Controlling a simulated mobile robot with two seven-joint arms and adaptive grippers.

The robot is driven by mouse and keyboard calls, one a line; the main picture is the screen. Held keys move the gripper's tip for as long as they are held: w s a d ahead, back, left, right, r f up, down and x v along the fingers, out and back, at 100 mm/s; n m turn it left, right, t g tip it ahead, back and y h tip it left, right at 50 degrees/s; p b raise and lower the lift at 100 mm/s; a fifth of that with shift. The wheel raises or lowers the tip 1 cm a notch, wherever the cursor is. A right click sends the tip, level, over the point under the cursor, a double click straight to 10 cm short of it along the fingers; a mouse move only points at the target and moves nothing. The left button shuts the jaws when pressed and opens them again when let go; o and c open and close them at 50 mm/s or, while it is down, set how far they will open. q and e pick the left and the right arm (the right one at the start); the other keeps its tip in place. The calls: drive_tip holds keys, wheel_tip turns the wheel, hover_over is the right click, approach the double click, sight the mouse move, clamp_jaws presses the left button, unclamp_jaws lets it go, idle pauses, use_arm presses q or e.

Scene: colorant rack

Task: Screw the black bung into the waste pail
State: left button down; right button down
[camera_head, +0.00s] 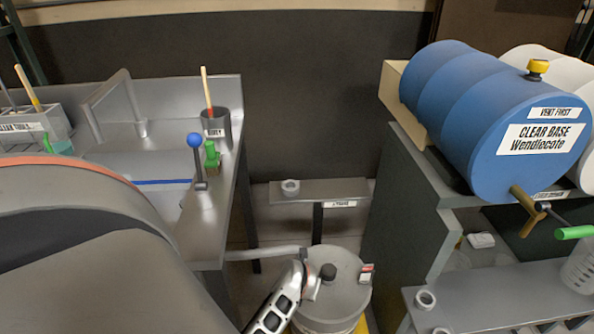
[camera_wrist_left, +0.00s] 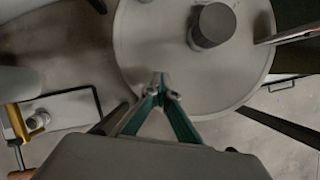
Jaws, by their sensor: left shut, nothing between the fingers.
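The waste pail (camera_head: 345,302) is a grey drum with a flat lid, standing on the floor at the bottom centre of the head view. The black bung (camera_head: 328,272) is upright at the lid's opening; I cannot tell how deep it sits. In the left wrist view the bung (camera_wrist_left: 213,25) stands on the round lid (camera_wrist_left: 150,45) near the top. My left gripper (camera_wrist_left: 165,88) is shut and empty, its tips over the lid's near edge, apart from the bung. It also shows beside the pail in the head view (camera_head: 306,280). My right gripper is not in view.
A metal sink bench (camera_head: 215,225) stands left, with a brush cup (camera_head: 216,125) and a blue-knobbed lever. A small shelf (camera_head: 335,190) with a ring is behind the pail. A blue drum (camera_head: 470,110) lies on the right stand. A grey bench (camera_head: 500,300) is at lower right.

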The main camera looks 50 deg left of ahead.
use_arm(q)
drive_tip(key=shift+s+d+f+m+h, duration=0.15)
drive_tip(key=shift+s+d+m+h, duration=0.15)
drive_tip(key=shift+s+d, duration=0.25)
drive_tip(key=shift+s+a+m+t+h+p, duration=0.35)
drive_tip(key=shift+s+m, duration=0.25)
drive_tip(key=shift+m, duration=0.2)
drive_tip(key=c, duration=2.5)
unclamp_jaws()
drive_tip(key=shift+d, duration=0.1)
